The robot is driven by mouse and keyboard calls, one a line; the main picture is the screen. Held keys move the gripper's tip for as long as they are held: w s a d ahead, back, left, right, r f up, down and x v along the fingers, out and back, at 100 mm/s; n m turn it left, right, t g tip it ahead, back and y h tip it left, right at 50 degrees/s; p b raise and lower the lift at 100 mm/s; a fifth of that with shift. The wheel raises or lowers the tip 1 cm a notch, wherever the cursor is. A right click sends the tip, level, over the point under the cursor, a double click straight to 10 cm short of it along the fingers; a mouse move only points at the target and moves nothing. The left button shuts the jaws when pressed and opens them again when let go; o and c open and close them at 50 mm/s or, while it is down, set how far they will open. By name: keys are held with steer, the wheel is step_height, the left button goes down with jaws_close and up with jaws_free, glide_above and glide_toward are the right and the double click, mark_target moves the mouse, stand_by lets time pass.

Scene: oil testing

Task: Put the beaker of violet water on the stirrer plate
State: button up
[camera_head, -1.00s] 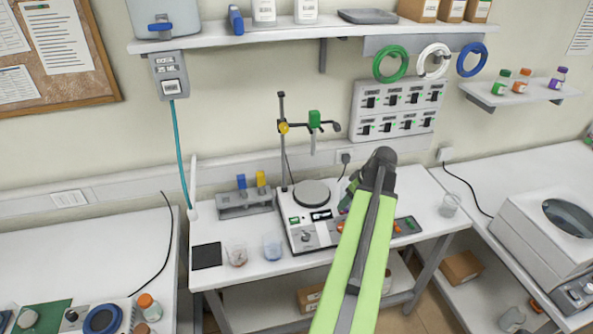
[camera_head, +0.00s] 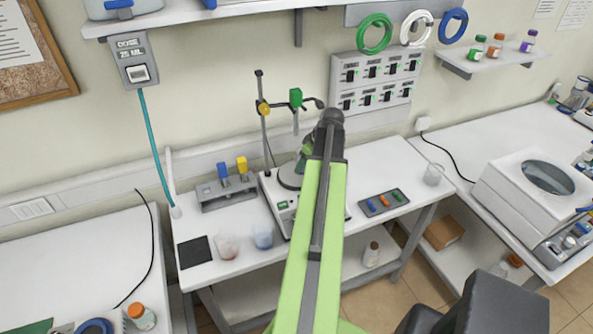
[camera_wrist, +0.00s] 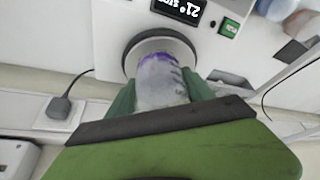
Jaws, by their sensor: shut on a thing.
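My gripper (camera_wrist: 163,92) is shut on a clear beaker (camera_wrist: 158,80) with a violet band of liquid, seen in the wrist view. The stirrer's round plate (camera_wrist: 134,52) is right behind the beaker there, and the beaker overlaps it. I cannot tell whether they touch. In the head view the white stirrer (camera_head: 270,189) stands on the middle bench. Its plate (camera_head: 288,178) is partly covered by my arm, which also hides the beaker. The stirrer's display (camera_wrist: 180,8) shows in the wrist view.
A pinkish beaker (camera_head: 228,246) and a bluish beaker (camera_head: 263,238) stand left of the stirrer. A clear beaker (camera_head: 433,175) stands at the bench's right end.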

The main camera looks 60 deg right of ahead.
steer(key=w+f+b, duration=0.3)
steer(key=shift+w+d+f, duration=0.1)
steer(key=shift+w+d, duration=0.15)
steer(key=shift+w, duration=0.3)
steer(key=shift+r, duration=0.2)
steer(key=shift+f, duration=0.15)
steer(key=o, duration=1.6)
steer(key=shift+o, duration=0.2)
